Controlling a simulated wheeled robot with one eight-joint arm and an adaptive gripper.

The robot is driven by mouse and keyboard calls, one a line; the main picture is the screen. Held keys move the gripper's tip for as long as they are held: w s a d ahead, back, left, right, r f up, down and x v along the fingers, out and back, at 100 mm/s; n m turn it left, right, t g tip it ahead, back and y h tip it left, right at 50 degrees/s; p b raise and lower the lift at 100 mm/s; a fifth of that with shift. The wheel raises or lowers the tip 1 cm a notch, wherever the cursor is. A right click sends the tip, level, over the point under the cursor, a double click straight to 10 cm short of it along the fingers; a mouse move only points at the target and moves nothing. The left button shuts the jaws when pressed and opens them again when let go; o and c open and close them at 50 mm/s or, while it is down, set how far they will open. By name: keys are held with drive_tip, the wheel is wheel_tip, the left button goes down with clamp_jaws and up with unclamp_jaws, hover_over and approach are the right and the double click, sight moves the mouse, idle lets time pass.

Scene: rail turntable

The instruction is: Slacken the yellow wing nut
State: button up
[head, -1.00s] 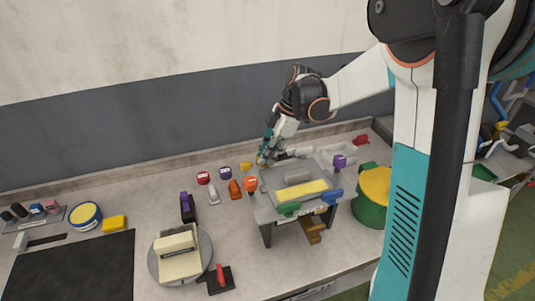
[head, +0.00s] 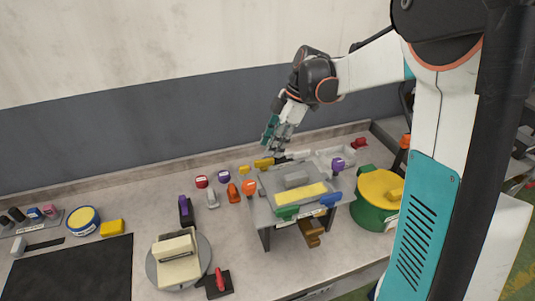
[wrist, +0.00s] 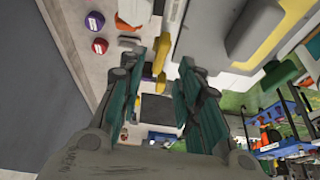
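The yellow wing nut (head: 264,163) appears to be the elongated yellow piece at the back of the bench, behind the grey raised stand. In the wrist view a yellow piece (wrist: 161,56) shows between the finger lines, lying lengthwise. My gripper (head: 277,149) is just above and to the right of it in the head view, pointing down. In the wrist view my gripper's (wrist: 172,75) teal fingers are apart, with a gap between them. I see no clear contact with the yellow piece. Its underside and any stud are hidden.
The grey stand (head: 268,212) with a yellow strip stands close in front. A purple knob (head: 338,164) and a green pot (head: 367,215) are to the right. Orange (head: 249,188), red (head: 201,181) and purple (head: 224,176) parts sit to the left. The back wall is close behind.

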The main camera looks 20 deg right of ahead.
drive_tip(key=v, duration=0.6)
drive_tip(key=shift+r, duration=0.3)
drive_tip(key=shift+d, duration=0.1)
